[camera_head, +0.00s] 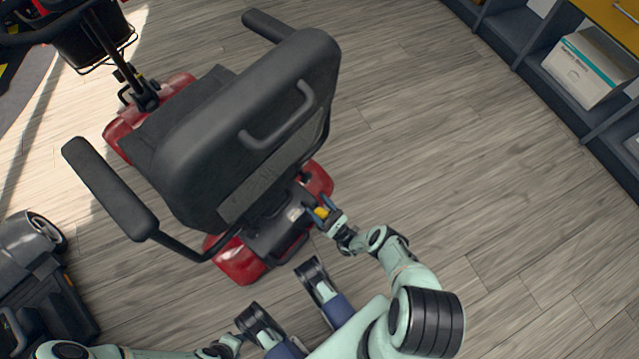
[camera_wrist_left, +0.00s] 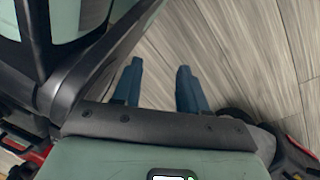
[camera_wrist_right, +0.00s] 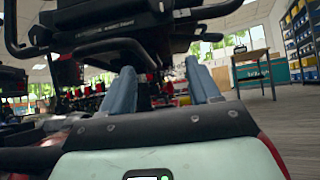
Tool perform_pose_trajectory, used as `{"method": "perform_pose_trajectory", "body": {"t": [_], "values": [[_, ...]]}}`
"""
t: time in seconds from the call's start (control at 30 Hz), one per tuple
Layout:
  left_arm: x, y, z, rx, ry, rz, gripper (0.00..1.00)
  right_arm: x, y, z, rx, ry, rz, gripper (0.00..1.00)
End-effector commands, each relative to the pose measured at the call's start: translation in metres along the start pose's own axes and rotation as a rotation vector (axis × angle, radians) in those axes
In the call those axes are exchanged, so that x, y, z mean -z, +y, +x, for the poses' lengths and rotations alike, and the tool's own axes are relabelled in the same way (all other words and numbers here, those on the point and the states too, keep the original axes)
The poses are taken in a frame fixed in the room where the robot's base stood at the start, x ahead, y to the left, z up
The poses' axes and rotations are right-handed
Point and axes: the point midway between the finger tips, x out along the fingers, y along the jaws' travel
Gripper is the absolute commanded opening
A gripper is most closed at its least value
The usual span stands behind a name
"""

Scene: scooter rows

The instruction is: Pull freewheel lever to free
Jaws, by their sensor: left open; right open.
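A red and black mobility scooter (camera_head: 250,110) stands with its seat back toward me. A small yellow part (camera_head: 321,211), which looks like the freewheel lever's handle, shows at its rear right; which way the lever is set cannot be told. My right gripper (camera_head: 318,213) is at this yellow part, its blue fingers open around or beside it; contact cannot be told. In the right wrist view the fingers (camera_wrist_right: 161,86) are apart, with the scooter's dark rear beyond; no yellow shows there. My left gripper (camera_wrist_left: 158,70) is open and empty above the floor in the left wrist view.
Another dark scooter (camera_head: 40,280) stands at the lower left. A shelf unit (camera_head: 520,50) with a white box (camera_head: 588,68) is at the upper right. The wooden floor (camera_head: 440,130) between the shelves and the red scooter is clear.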

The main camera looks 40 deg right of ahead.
Motion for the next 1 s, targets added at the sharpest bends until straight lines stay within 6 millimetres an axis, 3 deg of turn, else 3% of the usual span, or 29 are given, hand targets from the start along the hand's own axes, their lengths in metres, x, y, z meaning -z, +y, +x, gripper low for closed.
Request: {"method": "perform_pose_trajectory", "body": {"t": [0.37, 0.7, 1.0], "values": [[0.057, 0.053, -0.061, -0.098, 0.217, 0.056, 0.43, -0.047, -0.001, 0.04, 0.001, -0.004, -0.001, 0.62], [-0.012, 0.062, -0.103, -0.106, 0.036, 0.083, 0.43, -0.105, -0.001, 0.09, 0.002, -0.001, 0.0, 0.62], [-0.041, 0.064, -0.118, -0.105, -0.043, 0.093, 0.43, -0.128, 0.0, 0.11, 0.001, 0.002, 0.0, 0.62]]}}
